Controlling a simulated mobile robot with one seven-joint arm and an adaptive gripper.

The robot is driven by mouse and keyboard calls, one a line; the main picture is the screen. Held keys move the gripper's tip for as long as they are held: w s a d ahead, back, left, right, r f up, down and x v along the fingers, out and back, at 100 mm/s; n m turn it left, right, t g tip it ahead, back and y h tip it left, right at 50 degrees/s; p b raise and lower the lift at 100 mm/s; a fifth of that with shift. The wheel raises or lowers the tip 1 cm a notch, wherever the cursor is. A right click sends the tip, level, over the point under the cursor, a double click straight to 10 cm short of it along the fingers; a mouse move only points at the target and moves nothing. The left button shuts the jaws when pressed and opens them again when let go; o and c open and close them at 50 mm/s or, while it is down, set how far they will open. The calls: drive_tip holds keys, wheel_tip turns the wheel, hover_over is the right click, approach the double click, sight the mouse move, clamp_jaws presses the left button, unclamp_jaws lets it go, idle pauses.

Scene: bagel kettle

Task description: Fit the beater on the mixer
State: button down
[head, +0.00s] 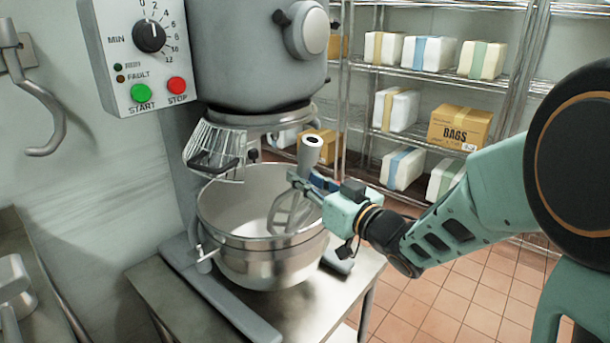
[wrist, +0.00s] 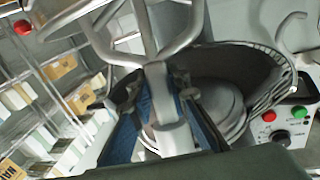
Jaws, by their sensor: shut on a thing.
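The beater (head: 311,155) is grey metal, with a round socket at its top end and a looped paddle below. My gripper (head: 305,184) is shut on the beater's shaft, just below the socket. The beater is tilted slightly, its paddle hanging inside the bowl (head: 272,263). The mixer head (head: 262,55) is above and left of the socket, and the two are apart. In the wrist view the beater's loops (wrist: 150,47) fill the upper middle, and its shaft runs down between my blue fingers (wrist: 170,110). The mixer's drive shaft is hard to make out.
A wire guard (head: 215,147) hangs at the left over the bowl, swung aside. A control box (head: 140,50) with green and red buttons is on the mixer. A hook (head: 45,110) hangs on the left wall. Shelves with boxes (head: 460,127) stand behind, right.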

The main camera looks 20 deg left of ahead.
sight(300, 194)
drive_tip(key=f+b, duration=0.1)
drive_tip(key=f, duration=0.1)
drive_tip(key=f+b, duration=0.1)
drive_tip(key=f, duration=0.1)
drive_tip(key=shift+w+a+f, duration=0.1)
drive_tip(key=shift+w+a, duration=0.05)
drive_tip(key=shift+a, duration=0.25)
drive_tip(key=w+a+g+h+p, duration=0.1)
drive_tip(key=w+a+h+p, duration=0.1)
drive_tip(key=a+p, duration=0.4)
drive_tip(key=shift+w+n+g+h+p, duration=0.3)
drive_tip(key=shift+h+p, duration=0.1)
drive_tip(key=shift+p, duration=0.2)
drive_tip(key=shift+a, duration=0.15)
drive_tip(key=shift+r, duration=0.4)
drive_tip(key=shift+r+p, duration=0.95)
drive_tip(key=shift+p, duration=0.05)
drive_tip(key=shift+r, duration=0.1)
